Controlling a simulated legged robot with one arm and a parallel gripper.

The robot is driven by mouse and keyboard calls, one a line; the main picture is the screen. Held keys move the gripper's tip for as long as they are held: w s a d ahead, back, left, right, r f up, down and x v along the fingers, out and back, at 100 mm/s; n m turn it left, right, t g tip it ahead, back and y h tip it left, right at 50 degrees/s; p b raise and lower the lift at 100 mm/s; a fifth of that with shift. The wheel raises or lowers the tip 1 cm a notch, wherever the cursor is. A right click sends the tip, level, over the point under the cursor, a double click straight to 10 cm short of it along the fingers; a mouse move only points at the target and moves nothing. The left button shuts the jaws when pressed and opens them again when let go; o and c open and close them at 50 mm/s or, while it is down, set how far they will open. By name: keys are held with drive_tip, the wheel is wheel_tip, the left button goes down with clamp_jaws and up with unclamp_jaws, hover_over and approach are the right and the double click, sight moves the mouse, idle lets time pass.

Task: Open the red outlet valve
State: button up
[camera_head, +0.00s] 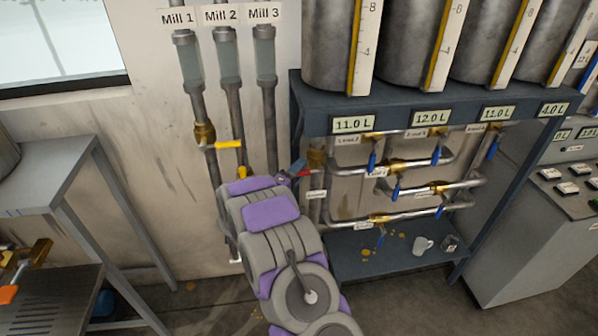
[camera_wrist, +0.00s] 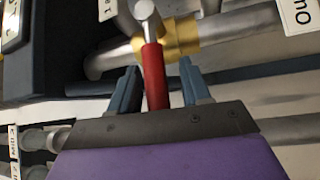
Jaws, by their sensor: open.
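The red valve handle (camera_wrist: 154,75) is a narrow lever on a brass valve body (camera_wrist: 182,38) set in a grey pipe. In the wrist view the lever points down between the two blue-grey fingers of my gripper (camera_wrist: 159,68). The fingers are open, one on each side of the lever, with a gap visible on both sides. In the head view a bit of the red handle (camera_head: 302,173) shows beside my gripper (camera_head: 294,169), at the left end of the pipe rack. My arm hides part of the pipe below.
Brass valves with blue handles (camera_head: 396,190) branch off the pipes to the right, under tanks on a dark rack (camera_head: 445,117). A yellow-handled valve (camera_head: 228,144) is on a Mill pipe to the left. A mug (camera_head: 422,245) stands on the lower shelf.

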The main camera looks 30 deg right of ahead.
drive_tip(key=shift+w+d, duration=0.1)
drive_tip(key=shift+c, duration=0.2)
clamp_jaws()
idle(0.5)
